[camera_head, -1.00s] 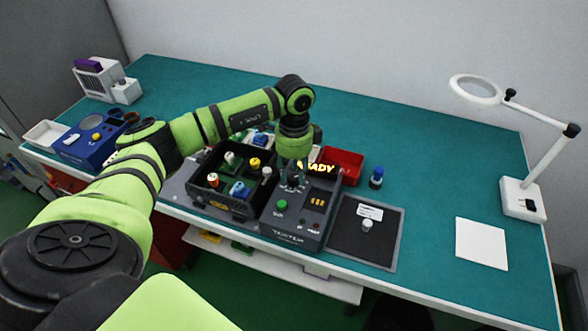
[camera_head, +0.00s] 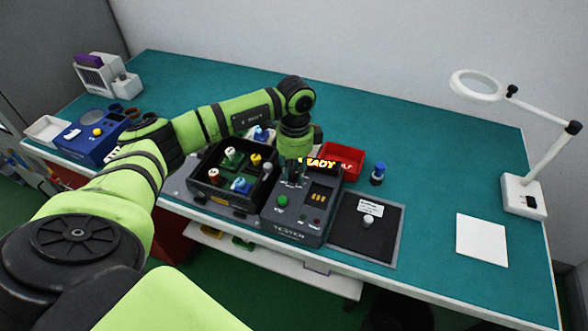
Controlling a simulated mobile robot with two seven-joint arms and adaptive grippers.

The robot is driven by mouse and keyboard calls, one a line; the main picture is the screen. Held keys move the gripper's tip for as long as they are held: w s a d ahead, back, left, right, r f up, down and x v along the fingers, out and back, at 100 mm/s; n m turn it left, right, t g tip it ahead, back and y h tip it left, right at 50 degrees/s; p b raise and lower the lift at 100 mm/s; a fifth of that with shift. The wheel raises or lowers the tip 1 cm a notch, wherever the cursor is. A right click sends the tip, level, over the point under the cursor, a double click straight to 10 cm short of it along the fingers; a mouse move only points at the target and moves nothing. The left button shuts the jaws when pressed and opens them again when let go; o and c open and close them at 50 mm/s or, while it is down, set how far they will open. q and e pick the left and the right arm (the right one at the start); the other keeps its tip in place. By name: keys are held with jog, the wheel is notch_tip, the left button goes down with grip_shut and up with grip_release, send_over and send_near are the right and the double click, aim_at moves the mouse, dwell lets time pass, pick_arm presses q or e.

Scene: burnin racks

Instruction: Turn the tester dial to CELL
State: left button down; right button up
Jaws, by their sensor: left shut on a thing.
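The tester (camera_head: 297,227) is a dark grey box at the middle front of the teal bench. It has a green button (camera_head: 282,200), a lit display (camera_head: 321,164) that reads as the end of READY, and a small panel with orange marks. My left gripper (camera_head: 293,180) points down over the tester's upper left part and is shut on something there. The fingers hide the dial, so its setting cannot be read. My right gripper is not in view.
A black tray (camera_head: 216,203) with several coloured parts stands left of the tester. A red bin (camera_head: 343,157) is behind it. A dark mat (camera_head: 377,249) with a small pale part and label lies right. A magnifier lamp (camera_head: 523,195) stands far right.

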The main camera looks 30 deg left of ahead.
pick_arm(q)
jog(key=m+b, duration=0.1)
jog(key=m, duration=0.2)
jog(key=shift+d+f+m+b, duration=0.1)
jog(key=shift+d+m+b, duration=0.05)
jog(key=shift+m+b, duration=0.85)
jog(key=shift+m, duration=1.2)
jog(key=c, duration=1.3)
grip_release()
jog(key=shift+o, duration=0.2)
jog(key=shift+d, duration=0.1)
jog(key=shift+r, duration=0.25)
notch_tip(320, 180, up, 12)
jog(key=shift+w+f, duration=0.15)
jog(key=shift+w, duration=0.05)
jog(key=shift+d, duration=0.1)
